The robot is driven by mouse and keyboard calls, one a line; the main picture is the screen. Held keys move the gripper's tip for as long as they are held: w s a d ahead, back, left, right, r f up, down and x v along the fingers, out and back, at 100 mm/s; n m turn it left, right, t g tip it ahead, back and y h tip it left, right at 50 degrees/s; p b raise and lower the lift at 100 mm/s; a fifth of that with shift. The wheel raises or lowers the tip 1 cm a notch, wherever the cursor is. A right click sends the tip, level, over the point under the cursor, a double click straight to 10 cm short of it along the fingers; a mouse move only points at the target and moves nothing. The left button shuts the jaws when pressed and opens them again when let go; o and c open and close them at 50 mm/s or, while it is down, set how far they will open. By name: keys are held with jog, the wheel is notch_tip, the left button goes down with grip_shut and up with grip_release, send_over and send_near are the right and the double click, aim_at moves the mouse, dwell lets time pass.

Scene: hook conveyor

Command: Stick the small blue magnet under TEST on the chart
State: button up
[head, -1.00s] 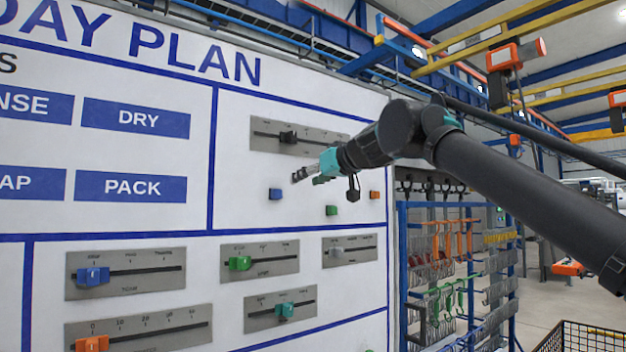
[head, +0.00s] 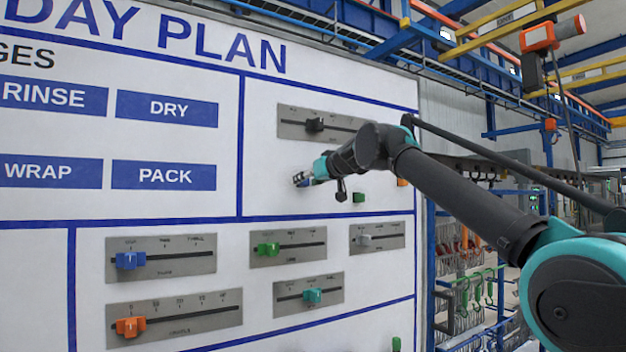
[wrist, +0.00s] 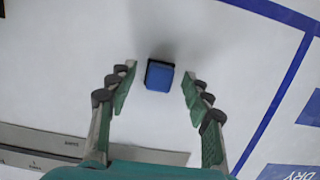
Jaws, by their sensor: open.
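The small blue magnet (wrist: 159,75) is a square block on the white board. In the wrist view it sits between the fingertips of my gripper (wrist: 160,80), with a gap on both sides. In the head view my gripper (head: 299,179) is open at the board and mostly hides the magnet. The chart (head: 160,135) is on the board's left, with blue labels RINSE, DRY, WRAP and PACK in view. No TEST label shows in these frames.
A grey slider plate (head: 290,122) is above my gripper. A green block (head: 359,197) and an orange block (head: 402,182) are to its right. Several slider plates with coloured knobs, one blue (head: 130,260), are below. A rack with hanging hooks is beyond the board's right edge.

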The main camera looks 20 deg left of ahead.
jog(key=shift+w+a, duration=0.1)
jog(key=shift+a, duration=0.05)
grip_shut()
jog(key=c, duration=0.8)
grip_release()
jog(key=c, duration=0.3)
jog(key=shift+f+v, duration=0.2)
jog(key=shift+v, duration=0.95)
jog(key=shift+f+v, duration=0.2)
jog(key=shift+v, duration=0.95)
jog(key=shift+f+v, duration=0.25)
jog(key=shift+v, duration=0.95)
